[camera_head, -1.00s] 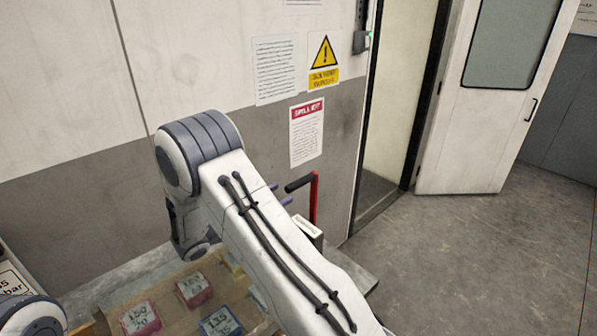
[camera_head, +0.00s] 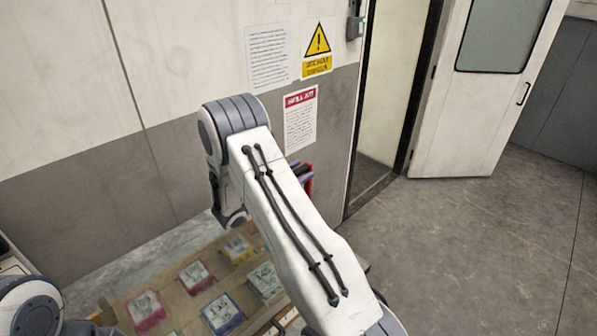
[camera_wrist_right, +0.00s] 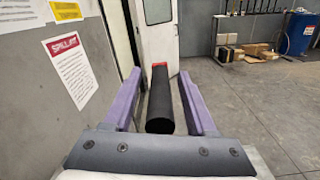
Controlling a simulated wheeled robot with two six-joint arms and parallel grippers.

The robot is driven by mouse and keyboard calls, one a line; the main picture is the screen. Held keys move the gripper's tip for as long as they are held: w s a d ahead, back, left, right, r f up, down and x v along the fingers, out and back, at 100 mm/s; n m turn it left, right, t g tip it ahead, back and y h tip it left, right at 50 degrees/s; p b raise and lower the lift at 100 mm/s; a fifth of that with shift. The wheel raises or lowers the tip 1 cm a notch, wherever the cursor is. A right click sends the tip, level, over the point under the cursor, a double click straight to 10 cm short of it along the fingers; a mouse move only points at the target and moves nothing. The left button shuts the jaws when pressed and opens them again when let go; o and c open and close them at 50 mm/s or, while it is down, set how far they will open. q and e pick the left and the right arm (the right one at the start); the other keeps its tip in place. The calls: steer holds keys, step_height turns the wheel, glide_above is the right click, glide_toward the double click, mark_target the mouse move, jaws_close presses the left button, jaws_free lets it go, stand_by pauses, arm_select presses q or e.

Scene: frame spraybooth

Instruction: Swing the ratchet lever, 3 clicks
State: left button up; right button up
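The ratchet lever is a red bar with a black round grip. In the head view its red part (camera_head: 309,183) shows only a little, behind my right arm and gripper. In the right wrist view the black grip (camera_wrist_right: 160,108) lies lengthwise between the fingers, with the red part (camera_wrist_right: 160,66) at its far end. My right gripper (camera_wrist_right: 160,80) is open, its two purple fingers on either side of the grip with gaps visible. In the head view its purple fingertips (camera_head: 301,172) overlap the lever. My left gripper is not in view; part of my left arm shows at lower left.
A board with several coloured blocks (camera_head: 221,313) lies below my right arm. The wall with posted notices (camera_head: 300,118) stands close behind the lever. An open white door (camera_head: 488,85) and clear floor (camera_head: 470,245) are to the right.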

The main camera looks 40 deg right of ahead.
jaws_close()
stand_by(1.3)
